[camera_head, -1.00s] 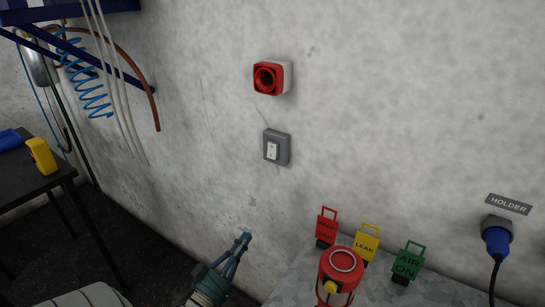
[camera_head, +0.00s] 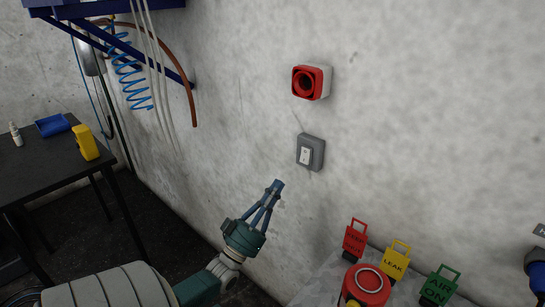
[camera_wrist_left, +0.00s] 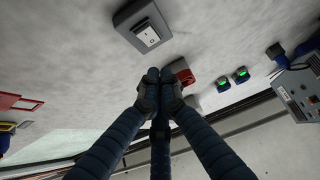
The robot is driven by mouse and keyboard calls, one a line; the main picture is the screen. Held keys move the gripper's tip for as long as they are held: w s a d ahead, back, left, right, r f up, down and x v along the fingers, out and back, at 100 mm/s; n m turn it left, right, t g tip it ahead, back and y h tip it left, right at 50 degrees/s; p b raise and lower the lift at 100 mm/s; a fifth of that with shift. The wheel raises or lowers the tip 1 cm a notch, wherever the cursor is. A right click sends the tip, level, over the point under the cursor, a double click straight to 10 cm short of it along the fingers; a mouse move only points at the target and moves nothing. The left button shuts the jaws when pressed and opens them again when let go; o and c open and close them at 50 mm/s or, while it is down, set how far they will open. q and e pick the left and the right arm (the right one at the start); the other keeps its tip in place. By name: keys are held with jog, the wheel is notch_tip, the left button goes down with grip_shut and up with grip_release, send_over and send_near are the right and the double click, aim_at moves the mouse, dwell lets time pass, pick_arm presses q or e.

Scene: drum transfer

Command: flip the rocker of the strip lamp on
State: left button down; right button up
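The wall switch is a grey box (camera_head: 318,150) with a white rocker (camera_head: 305,155), on the concrete wall in the head view. It also shows near the top of the left wrist view, with its grey box (camera_wrist_left: 127,25) and white rocker (camera_wrist_left: 147,36). My left gripper (camera_head: 277,187) is below and left of the switch, apart from it, pointing up. Its fingertips are together and empty in the left wrist view (camera_wrist_left: 157,82). I cannot make out which way the rocker is tipped. I cannot identify the strip lamp. My right gripper is not in view.
A red sounder (camera_head: 306,82) is on the wall above the switch. A dark table (camera_head: 50,175) stands left. The wall around the switch is clear.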

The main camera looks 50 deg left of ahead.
aim_at(304, 154)
pick_arm(q)
jog(key=w, duration=0.2)
jog(key=w+r+b, duration=0.1)
jog(key=w, duration=0.2)
jog(key=w+r+b, duration=0.1)
jog(key=w, duration=0.1)
jog(key=shift+w+a+r, duration=0.2)
jog(key=shift+w+a, duration=0.2)
jog(key=shift+w, duration=0.2)
jog(key=shift+r, duration=0.1)
